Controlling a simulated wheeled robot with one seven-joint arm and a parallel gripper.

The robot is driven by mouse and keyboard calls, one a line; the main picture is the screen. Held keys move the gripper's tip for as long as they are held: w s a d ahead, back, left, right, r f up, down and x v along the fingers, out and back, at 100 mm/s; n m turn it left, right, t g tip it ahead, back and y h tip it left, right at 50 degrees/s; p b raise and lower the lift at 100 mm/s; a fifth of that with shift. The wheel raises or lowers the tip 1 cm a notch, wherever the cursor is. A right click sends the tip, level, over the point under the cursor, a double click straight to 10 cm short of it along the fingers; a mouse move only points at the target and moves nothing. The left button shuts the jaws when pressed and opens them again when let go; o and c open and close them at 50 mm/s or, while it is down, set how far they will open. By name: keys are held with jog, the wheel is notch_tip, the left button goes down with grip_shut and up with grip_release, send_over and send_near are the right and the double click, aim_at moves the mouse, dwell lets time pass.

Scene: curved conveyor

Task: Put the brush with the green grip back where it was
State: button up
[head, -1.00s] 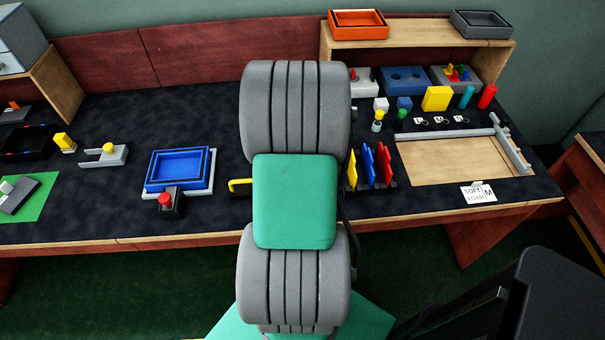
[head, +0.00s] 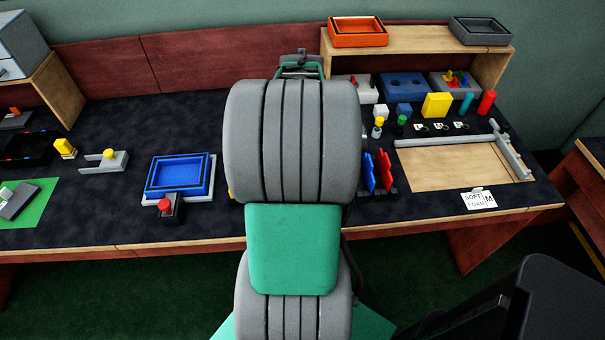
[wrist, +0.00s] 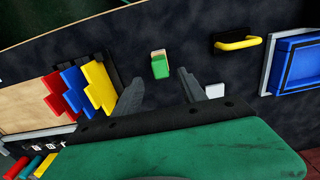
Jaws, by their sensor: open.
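A small green block-like thing with a pale edge (wrist: 160,66) lies on the dark table top in the wrist view. It may be the brush with the green grip, but it is too small to tell and no bristles are clear. My gripper (wrist: 158,78) is open, its two grey fingers apart. The green thing shows just past the fingertips, between their lines, with nothing held. In the head view my arm hides this spot, and the fingers do not show.
A yellow handle (wrist: 238,43) and a blue tray (wrist: 297,62) lie to the right in the wrist view. A small white block (wrist: 214,90) is by the right finger. Red, blue and yellow stepped pieces (wrist: 76,89) stand in a rack at left. A red button (head: 165,205) fronts the tray.

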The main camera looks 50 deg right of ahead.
jog(key=w+a+r+n, duration=0.3)
jog(key=w+a+r, duration=0.25)
jog(key=a, duration=0.25)
jog(key=w+a+n+t, duration=0.1)
jog(key=a+n+t, duration=0.2)
jog(key=a, duration=2)
jog(key=n, duration=0.4)
jog(key=shift+w+a+r, duration=0.25)
jog(key=shift+a+r, duration=0.05)
jog(key=shift+r, duration=0.05)
jog(key=shift+c, duration=0.3)
